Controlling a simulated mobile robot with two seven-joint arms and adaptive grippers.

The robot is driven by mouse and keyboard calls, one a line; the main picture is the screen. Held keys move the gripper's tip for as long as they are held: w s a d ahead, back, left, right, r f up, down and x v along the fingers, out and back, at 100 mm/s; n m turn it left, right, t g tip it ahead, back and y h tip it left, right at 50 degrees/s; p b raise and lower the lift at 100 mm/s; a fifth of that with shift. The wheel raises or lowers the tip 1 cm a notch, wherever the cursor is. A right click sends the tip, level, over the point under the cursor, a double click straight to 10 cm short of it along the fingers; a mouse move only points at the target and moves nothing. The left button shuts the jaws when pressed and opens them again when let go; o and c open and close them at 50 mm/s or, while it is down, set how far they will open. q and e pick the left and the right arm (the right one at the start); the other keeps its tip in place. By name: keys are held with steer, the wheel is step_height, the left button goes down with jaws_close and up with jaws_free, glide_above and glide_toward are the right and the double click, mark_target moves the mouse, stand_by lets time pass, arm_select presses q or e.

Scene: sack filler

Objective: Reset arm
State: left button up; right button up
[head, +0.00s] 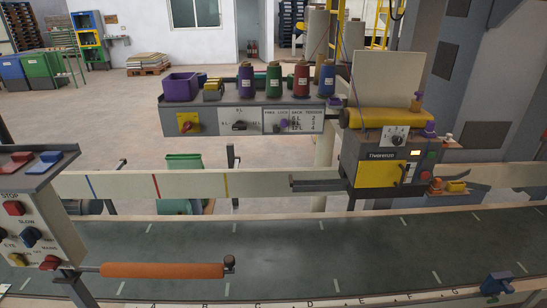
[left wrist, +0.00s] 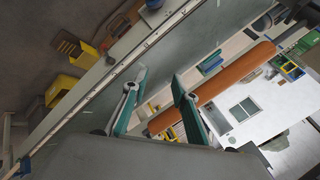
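A padded orange bar (head: 163,270) sticks out level to the right from the control panel (head: 28,232) in the head view, with a dark knob at its end. An orange bar (left wrist: 222,87) also shows in the left wrist view, running diagonally beyond my fingers. My left gripper (left wrist: 156,82) shows in the left wrist view with its two teal fingers spread apart and nothing seen between them. The right-hand finger overlaps the bar in the picture; I cannot tell whether they touch. Neither gripper shows in the head view.
A dark conveyor belt (head: 300,247) crosses the front. Behind it stands a machine with a yellow panel (head: 377,174) and a shelf of thread cones (head: 274,80). A blue fixture (head: 497,285) sits at the near right edge. Open floor lies behind on the left.

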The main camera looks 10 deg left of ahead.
arm_select(q)
steer(key=d+f+n+t+h, duration=0.2)
steer(key=d+f+h, duration=0.3)
steer(key=d+f, duration=0.6)
steer(key=shift+s+f+n+t, duration=0.3)
steer(key=shift+s+f+n, duration=0.15)
steer(key=shift+f, duration=0.4)
